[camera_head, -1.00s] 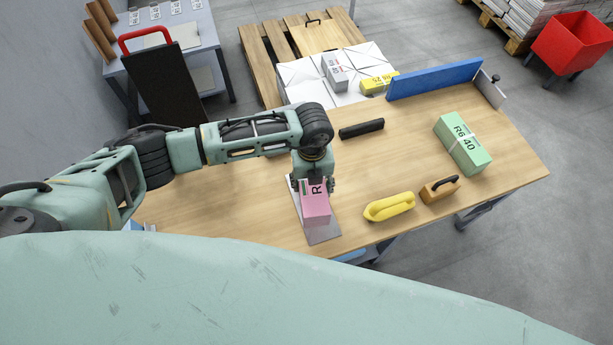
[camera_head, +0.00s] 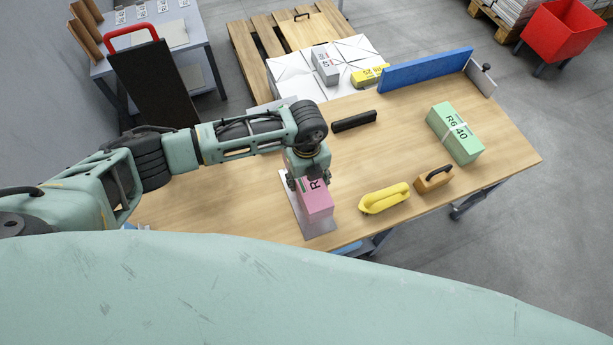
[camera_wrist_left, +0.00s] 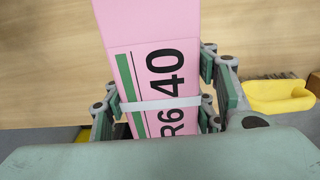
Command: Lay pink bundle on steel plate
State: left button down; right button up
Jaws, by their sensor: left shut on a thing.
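The pink bundle (camera_head: 316,204), marked R6 40 and tied with a white strap, is in my left gripper (camera_head: 308,180). In the left wrist view the fingers of my left gripper (camera_wrist_left: 163,98) stand on both sides of the pink bundle (camera_wrist_left: 150,35), closed on it near the strap. The steel plate (camera_head: 317,229) lies on the table under the bundle, its left and front edges showing. I cannot tell whether the bundle touches the plate. My right gripper is not in view.
On the wooden table (camera_head: 230,205) are a yellow handled object (camera_head: 384,200), an orange block with a black handle (camera_head: 433,179), a green bundle (camera_head: 455,133) and a black bar (camera_head: 354,121). A blue fence (camera_head: 425,71) lines the far edge.

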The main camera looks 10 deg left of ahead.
pick_arm(q)
notch_tip(320, 180, down, 5)
jog(key=b, duration=0.4)
jog(key=shift+f, duration=0.15)
jog(key=shift+f+b, duration=0.45)
jog(key=shift+f, duration=0.2)
jog(key=shift+f+b, duration=0.45)
jog(key=shift+f, duration=0.15)
jog(key=c, duration=1)
grip_release()
jog(key=o, duration=0.3)
jog(key=shift+o, duration=0.3)
jog(key=shift+s, duration=0.1)
